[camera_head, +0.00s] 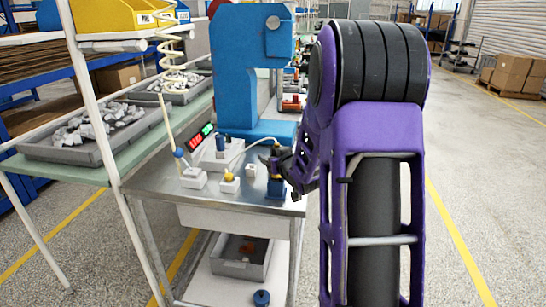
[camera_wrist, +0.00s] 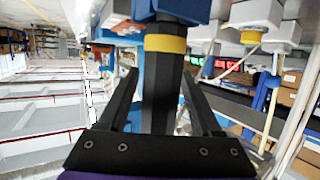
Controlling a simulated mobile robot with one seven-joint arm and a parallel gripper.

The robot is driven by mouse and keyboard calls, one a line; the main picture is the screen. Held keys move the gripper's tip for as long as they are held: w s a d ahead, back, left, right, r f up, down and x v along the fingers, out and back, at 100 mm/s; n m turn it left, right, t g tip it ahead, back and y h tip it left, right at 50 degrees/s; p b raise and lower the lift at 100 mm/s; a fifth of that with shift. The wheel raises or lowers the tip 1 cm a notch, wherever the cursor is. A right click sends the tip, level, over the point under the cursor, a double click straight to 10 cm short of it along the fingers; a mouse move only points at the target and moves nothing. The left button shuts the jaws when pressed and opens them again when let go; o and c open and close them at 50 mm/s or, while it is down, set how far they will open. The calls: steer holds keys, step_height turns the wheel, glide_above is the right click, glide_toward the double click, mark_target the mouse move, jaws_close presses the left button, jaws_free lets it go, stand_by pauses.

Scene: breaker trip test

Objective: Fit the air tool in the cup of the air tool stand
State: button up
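A dark shaft with a yellow band, which looks like the air tool (camera_wrist: 163,90), runs between the two black fingers of my gripper (camera_wrist: 160,78) in the wrist view. The yellow band lies beside a wider blue part (camera_wrist: 175,8) at the top edge of that view; I cannot tell whether this is the stand's cup or part of the tool. The fingers flank the shaft closely, but their contact with it is unclear. In the head view, my gripper (camera_head: 279,162) is at the bench's right side, just above a small dark blue piece (camera_head: 275,188).
The metal bench (camera_head: 240,198) also holds a blue press (camera_head: 235,80), a lit display (camera_head: 201,137) and several white blocks with blue or yellow tops, left of my gripper. A coiled hose (camera_head: 170,50) hangs at the left. A grey bin (camera_head: 240,258) sits on the lower shelf.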

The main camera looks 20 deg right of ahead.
steer(key=shift+o, duration=0.2)
steer(key=shift+f, duration=0.1)
steer(key=shift+s, duration=0.1)
steer(key=p+v, duration=0.1)
steer(key=v, duration=1.6)
steer(key=shift+p, duration=0.35)
steer(key=shift+r, duration=0.25)
